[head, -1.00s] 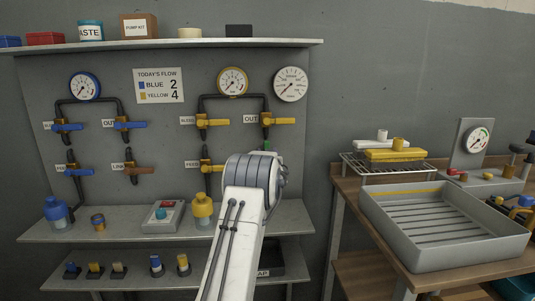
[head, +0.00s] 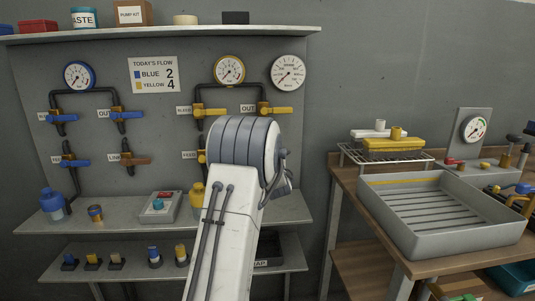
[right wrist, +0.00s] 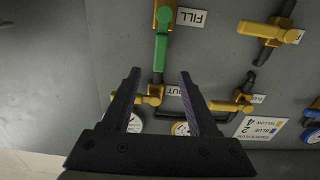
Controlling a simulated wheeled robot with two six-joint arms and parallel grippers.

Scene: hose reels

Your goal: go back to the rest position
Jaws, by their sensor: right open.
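My right gripper (right wrist: 158,76) is open and empty in the right wrist view, its two dark fingers apart in front of the panel. Between and beyond the fingers are a green valve handle (right wrist: 161,48) and a yellow valve handle by the OUT label (right wrist: 150,99). In the head view my white and grey arm rises from the bottom centre. It hides its own gripper, the green handle and much of the lower right valves. My left gripper is in neither current view.
The grey valve panel (head: 100,170) has gauges and blue and yellow valves. A shelf (head: 125,225) below carries a blue bottle (head: 52,204) and a yellow bottle (head: 196,197). On the right, a wooden bench (head: 350,188) holds a grey tray (head: 405,245) and a wire rack (head: 350,155).

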